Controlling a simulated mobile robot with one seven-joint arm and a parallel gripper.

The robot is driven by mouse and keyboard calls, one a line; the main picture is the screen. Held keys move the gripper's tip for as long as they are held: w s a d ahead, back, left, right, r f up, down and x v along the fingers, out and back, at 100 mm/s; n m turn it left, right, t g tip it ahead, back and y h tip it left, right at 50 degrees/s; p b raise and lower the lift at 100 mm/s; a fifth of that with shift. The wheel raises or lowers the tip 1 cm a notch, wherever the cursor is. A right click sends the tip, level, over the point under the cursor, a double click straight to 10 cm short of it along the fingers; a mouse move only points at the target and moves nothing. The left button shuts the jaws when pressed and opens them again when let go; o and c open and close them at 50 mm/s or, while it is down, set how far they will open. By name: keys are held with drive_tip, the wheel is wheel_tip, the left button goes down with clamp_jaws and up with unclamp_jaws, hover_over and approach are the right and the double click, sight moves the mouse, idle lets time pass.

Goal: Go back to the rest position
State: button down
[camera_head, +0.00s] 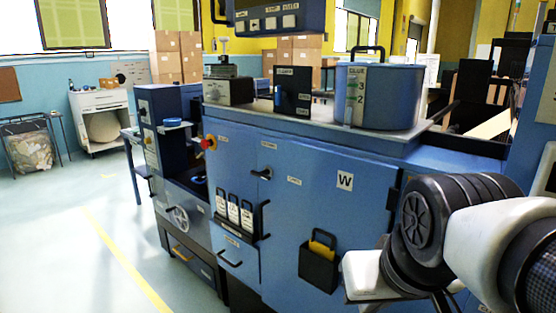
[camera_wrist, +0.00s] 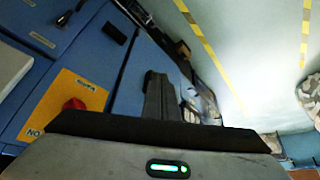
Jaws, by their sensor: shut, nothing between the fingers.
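My gripper (camera_wrist: 158,90) shows in the wrist view as dark fingers together above the grey hand, with nothing held between them. In the head view my arm reaches in from the lower right, in front of the blue machine cabinet (camera_head: 318,175); the fingertips cannot be made out there. The wrist view looks at blue panels with a red knob (camera_wrist: 74,104) on a yellow plate to the left of the fingers. A pale floor with yellow lines lies to the right. No contact between the fingers and the panels can be made out.
A blue lidded pot (camera_head: 385,97) and a black box (camera_head: 293,92) stand on the cabinet top. A dark pocket (camera_head: 319,267) hangs on the cabinet front, close to my arm. Open floor (camera_head: 70,240) with a yellow line lies at the left. A white cabinet (camera_head: 100,118) stands by the far wall.

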wheel_tip(320, 180, up, 20)
drive_tip(key=s+p, duration=0.2)
drive_tip(key=p, duration=1.9)
drive_tip(key=shift+r, duration=0.25)
drive_tip(key=shift+d, duration=0.1)
